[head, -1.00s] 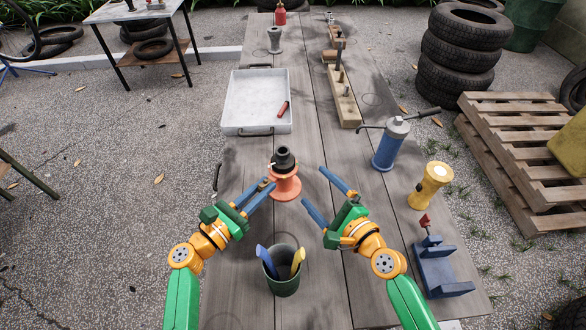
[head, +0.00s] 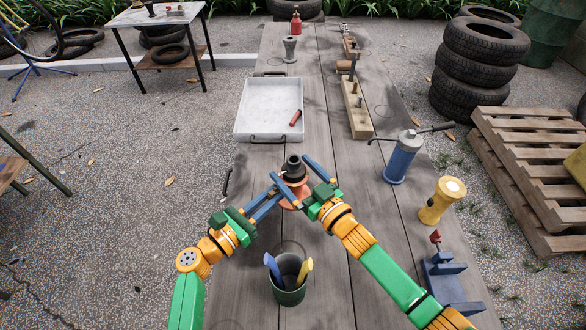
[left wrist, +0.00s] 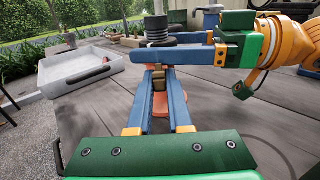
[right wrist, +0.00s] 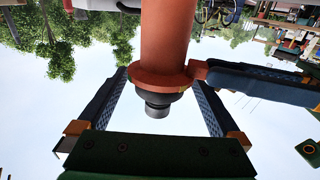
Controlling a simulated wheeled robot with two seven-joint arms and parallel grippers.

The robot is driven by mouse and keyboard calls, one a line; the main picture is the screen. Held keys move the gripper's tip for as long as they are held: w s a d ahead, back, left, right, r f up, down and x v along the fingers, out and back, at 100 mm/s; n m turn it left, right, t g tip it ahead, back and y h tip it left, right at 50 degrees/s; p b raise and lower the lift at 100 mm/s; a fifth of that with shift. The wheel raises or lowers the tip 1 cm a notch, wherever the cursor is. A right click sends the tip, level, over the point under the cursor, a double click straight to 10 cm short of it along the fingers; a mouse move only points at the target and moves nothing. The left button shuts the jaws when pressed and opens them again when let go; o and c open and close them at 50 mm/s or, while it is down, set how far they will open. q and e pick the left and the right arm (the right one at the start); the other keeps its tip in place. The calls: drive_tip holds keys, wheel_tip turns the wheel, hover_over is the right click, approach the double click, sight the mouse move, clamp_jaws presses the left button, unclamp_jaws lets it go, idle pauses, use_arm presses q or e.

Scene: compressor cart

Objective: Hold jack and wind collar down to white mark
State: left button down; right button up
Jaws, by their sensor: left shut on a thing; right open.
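The jack (head: 292,193) stands on the table, with an orange body and a black collar (head: 293,167) on top. My left gripper (head: 277,195) is shut on the jack's body from the lower left. In the left wrist view, the orange body (left wrist: 158,110) shows between its fingers. My right gripper (head: 291,170) is open, with its fingers on either side of the jack's black top. In the right wrist view, which is upside down, the black collar (right wrist: 158,100) sits between the spread fingers with a gap on each side. I cannot make out the white mark.
A green cup (head: 289,294) with blue and yellow tools stands in front. A grey tray (head: 252,112) with a red tool lies behind left. A blue canister (head: 401,160), a yellow lamp-like thing (head: 440,203) and a blue stand (head: 450,282) are on the right. The wooden block (head: 357,116) is behind.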

drive_tip(key=shift+w+a, duration=0.25)
drive_tip(key=shift+w, duration=0.05)
drive_tip(key=shift+c, duration=0.2)
drive_tip(key=c, duration=1.3)
drive_tip(key=shift+a+r+m+t+h, duration=0.1)
drive_tip(key=shift+m+t+h, duration=0.3)
drive_tip(key=shift+m+h, duration=0.4)
drive_tip(key=shift+h, duration=0.3)
drive_tip(key=o, duration=1.3)
